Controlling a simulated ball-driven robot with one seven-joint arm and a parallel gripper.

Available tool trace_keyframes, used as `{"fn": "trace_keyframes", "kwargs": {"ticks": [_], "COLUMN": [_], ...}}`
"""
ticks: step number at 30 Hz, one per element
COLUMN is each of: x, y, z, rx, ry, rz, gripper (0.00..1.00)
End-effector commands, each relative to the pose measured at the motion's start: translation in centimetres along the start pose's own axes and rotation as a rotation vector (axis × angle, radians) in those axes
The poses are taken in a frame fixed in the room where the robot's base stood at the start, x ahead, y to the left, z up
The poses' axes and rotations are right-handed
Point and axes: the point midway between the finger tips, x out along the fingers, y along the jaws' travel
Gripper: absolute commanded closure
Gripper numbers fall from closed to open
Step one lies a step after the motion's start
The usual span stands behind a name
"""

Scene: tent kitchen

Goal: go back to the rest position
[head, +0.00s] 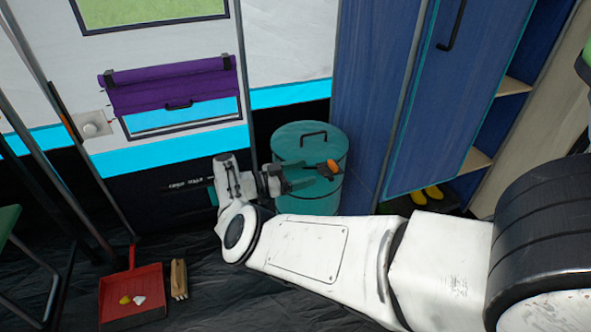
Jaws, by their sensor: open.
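My arm reaches from the right edge toward the middle of the head view. My gripper (312,177) is at its far end, in front of a teal lidded bin (310,145). Its jaws point right and are open. An orange and dark piece (329,167) shows right by the jaw tips, in front of the bin; I cannot tell whether it touches the jaws or rests on the lid. Part of the bin is hidden behind my gripper and arm.
A red dustpan (132,292) with small yellow and white bits lies on the dark floor at lower left, next to a tan brush (179,279). A blue cabinet (455,95) stands right of the bin. Yellow shoes (432,194) sit low in it.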

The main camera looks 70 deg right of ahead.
Motion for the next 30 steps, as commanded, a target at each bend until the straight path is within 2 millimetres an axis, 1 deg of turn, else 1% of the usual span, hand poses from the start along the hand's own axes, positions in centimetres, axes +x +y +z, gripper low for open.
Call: {"fn": "trace_keyframes", "kwargs": {"ticks": [3, 22, 26, 29, 30], "x": [0.3, 0.3, 1.7, 3.1, 3.3], "y": [0.1, 0.1, -1.3, -3.5, -4.6], "z": [0.0, 0.0, -0.4, -1.5, -2.1], "rx": [0.000, 0.002, 0.055, 0.125, 0.154], "ry": [0.000, 0.002, 0.058, 0.135, 0.169], "rz": [0.002, -0.001, -0.101, -0.270, -0.358], "gripper": [0.23, 0.23, 0.23, 0.23, 0.23]}}
